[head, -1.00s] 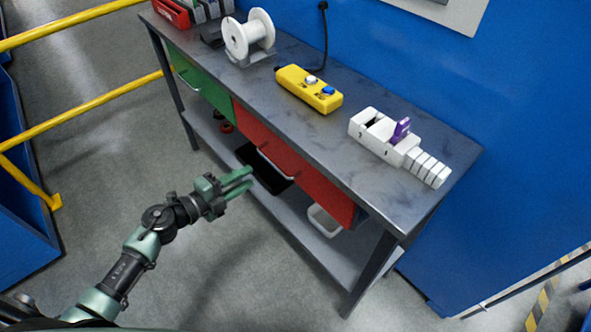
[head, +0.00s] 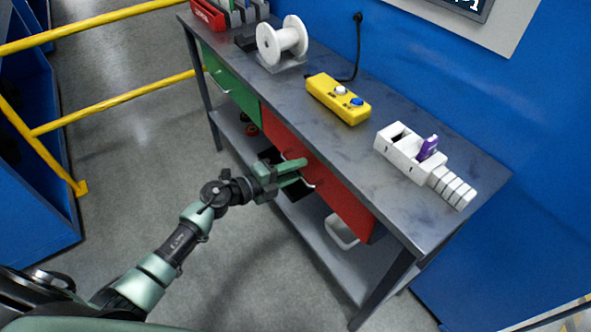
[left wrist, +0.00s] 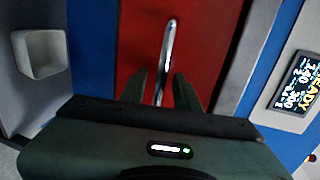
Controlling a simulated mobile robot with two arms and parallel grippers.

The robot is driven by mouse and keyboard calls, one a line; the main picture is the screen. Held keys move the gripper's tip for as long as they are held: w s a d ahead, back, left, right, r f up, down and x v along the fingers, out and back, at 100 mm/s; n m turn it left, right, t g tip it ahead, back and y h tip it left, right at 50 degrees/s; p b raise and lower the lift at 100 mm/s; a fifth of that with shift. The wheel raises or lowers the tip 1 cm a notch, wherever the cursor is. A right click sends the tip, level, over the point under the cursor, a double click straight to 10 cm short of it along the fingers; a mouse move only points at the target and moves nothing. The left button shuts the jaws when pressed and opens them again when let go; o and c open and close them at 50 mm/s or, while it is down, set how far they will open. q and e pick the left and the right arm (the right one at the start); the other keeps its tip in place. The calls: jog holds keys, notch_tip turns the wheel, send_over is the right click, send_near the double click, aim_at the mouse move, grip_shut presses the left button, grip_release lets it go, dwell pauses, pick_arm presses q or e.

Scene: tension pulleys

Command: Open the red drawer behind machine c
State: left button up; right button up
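The red drawer (head: 340,192) is set under the grey workbench top, and its front looks flush with the bench. Its metal handle (head: 311,183) shows partly behind my left gripper (head: 297,170). In the left wrist view the red drawer front (left wrist: 205,35) lies ahead and the handle (left wrist: 168,45) runs between the two fingers of my left gripper (left wrist: 160,85). The fingers are open, with a gap on both sides of the handle. I cannot tell exactly how deep the handle sits between them. My right gripper is not in view.
A green drawer (head: 230,84) is left of the red one. On the benchtop (head: 440,228) are a white spool (head: 283,40), a yellow button box (head: 338,99) and a white holder (head: 402,152). A white bin (head: 341,232) stands on the lower shelf. Yellow rails (head: 110,103) are at left.

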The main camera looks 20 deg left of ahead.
pick_arm(q)
grip_shut()
dwell(1.3)
